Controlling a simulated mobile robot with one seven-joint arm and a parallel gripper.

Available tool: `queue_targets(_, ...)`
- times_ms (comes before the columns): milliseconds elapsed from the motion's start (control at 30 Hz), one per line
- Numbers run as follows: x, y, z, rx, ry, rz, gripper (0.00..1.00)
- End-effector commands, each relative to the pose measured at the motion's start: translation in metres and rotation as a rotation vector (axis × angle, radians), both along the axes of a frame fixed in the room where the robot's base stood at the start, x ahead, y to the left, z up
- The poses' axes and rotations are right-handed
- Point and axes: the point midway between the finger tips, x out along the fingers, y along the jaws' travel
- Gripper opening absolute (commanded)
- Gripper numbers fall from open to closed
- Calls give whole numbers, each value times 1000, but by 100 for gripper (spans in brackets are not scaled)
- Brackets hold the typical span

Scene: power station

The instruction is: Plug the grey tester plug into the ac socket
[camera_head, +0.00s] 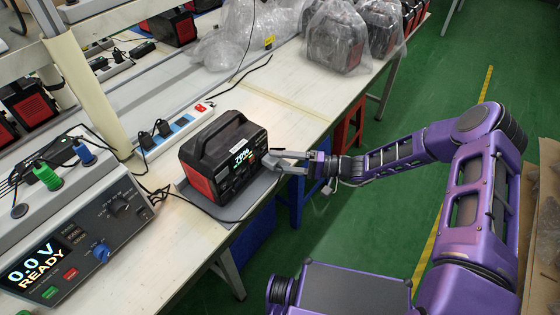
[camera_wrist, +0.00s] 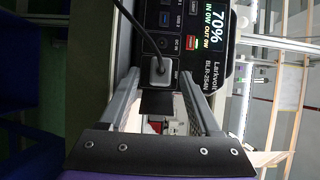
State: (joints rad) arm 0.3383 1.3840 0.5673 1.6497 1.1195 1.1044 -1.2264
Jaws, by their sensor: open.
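The power station (camera_head: 225,158) is a black box with red sides and a top handle, standing on a grey tray (camera_head: 232,208) on the bench. Its front panel (camera_wrist: 186,18) fills the upper wrist view, with a lit screen (camera_wrist: 213,22) reading 70%. The grey plug (camera_wrist: 160,70), with a dark cable, sits against the panel at the ac socket area; the socket is covered, and I cannot tell how deep the plug sits. My gripper (camera_wrist: 159,80) is open, its fingers on either side of the plug with visible gaps. In the head view my gripper (camera_head: 283,160) is at the panel.
A tester (camera_head: 75,245) reading 0.0 V READY stands at the left, with green and blue plugs on top. A power strip (camera_head: 178,130) lies behind the power station. Bagged units (camera_head: 338,38) stand farther back.

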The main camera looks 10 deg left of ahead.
Motion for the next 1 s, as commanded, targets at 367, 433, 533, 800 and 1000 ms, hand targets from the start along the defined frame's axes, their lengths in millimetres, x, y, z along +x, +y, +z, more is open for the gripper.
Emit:
queue_targets(367,4,-29,-1,-2,-1,-5,64)
queue_targets(433,6,-44,-1,-3,-2,-5,64)
queue_targets(533,9,-69,-1,-2,-2,-6,64)
queue_targets(800,15,-133,-1,-2,-1,-4,64)
queue_targets(1000,18,-163,0,-1,-1,-3,64)
